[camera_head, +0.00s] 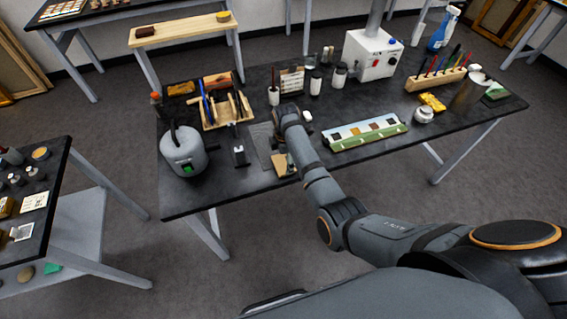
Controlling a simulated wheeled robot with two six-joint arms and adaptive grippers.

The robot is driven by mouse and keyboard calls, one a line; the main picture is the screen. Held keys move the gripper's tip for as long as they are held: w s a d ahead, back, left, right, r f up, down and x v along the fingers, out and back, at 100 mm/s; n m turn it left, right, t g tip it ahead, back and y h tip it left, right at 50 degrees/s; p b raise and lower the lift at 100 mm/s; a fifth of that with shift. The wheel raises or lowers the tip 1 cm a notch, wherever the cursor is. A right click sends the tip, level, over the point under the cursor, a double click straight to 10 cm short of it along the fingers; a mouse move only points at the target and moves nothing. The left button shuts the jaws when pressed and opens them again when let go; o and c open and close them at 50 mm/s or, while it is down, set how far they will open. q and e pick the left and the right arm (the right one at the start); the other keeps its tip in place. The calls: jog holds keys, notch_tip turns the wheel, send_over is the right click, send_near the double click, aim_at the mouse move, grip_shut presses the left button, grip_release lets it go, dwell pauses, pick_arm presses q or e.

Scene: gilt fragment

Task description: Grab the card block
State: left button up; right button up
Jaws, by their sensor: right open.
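My right arm reaches from the lower right over the main table (240,190). My right gripper (279,140) is over the middle of this table, open, and mostly hidden behind its own wrist. A small tan block-like piece (280,164), which may be the card block, lies just in front of the gripper beside a grey mat (262,148). I cannot tell whether the gripper touches it, and part of it is hidden by my arm. My left gripper is not in view.
A grey vacuum-like canister (184,152) and a wooden tool tray (226,122) stand on the left. A white box machine (372,55) and a brush rack (436,78) stand farther back. The front left tabletop is clear.

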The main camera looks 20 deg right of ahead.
aim_at(284, 164)
jog(key=shift+w+f, duration=0.2)
jog(key=shift+f, duration=1.15)
jog(key=c, duration=1)
